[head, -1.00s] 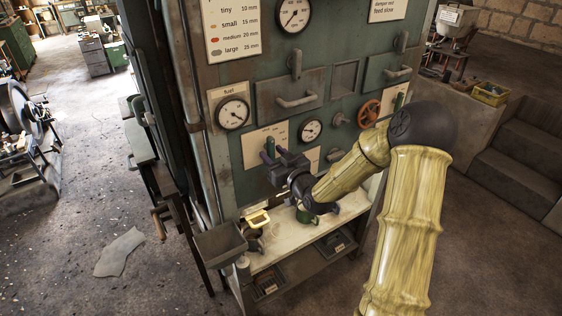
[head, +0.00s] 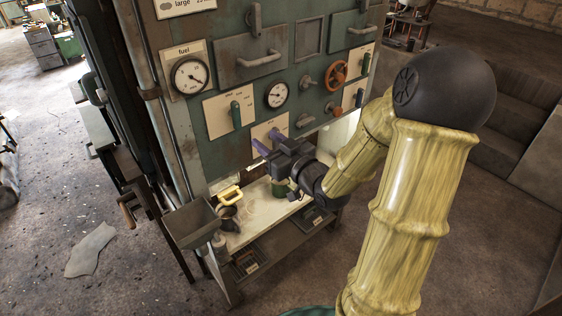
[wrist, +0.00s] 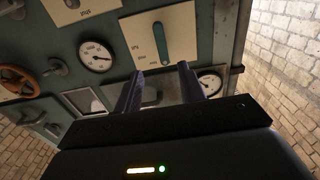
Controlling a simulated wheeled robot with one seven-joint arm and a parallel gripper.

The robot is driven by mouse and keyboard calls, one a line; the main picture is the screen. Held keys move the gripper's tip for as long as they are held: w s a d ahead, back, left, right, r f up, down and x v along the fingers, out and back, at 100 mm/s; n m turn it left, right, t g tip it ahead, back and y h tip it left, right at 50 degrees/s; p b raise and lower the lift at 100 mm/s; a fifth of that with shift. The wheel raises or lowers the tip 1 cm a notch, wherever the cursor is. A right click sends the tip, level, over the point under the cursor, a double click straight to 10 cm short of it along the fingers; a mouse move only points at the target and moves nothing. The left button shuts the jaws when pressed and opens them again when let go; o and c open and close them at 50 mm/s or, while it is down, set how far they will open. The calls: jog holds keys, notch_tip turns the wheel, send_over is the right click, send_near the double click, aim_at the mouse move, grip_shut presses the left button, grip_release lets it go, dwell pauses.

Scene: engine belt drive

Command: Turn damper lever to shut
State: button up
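A green lever (head: 236,114) stands upright on a cream plate left of the small gauge. It also shows in the wrist view (wrist: 160,42), which sees the panel upside down. Another cream plate (head: 258,131) below the gauge is partly hidden by my gripper; part of a dark handle (wrist: 72,4) shows on it at the wrist view's top edge. The plate lettering is too small to tell which lever is the damper. My gripper (head: 265,138) is in front of this lower plate, right of and below the green lever. Its two purple fingers (wrist: 160,68) are apart, with nothing between them.
The fuel gauge (head: 190,76), small gauge (head: 277,95) and orange handwheel (head: 336,73) are on the panel. A green lever (head: 366,62) and a blue lever (head: 359,98) are at its right edge. Below, a pale shelf (head: 254,226) holds a yellow-handled item (head: 229,194) and a green mug (head: 279,188).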

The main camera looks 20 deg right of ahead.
jog(key=shift+b+v, duration=2.45)
jog(key=shift+b, duration=0.95)
jog(key=shift+a+f, duration=0.15)
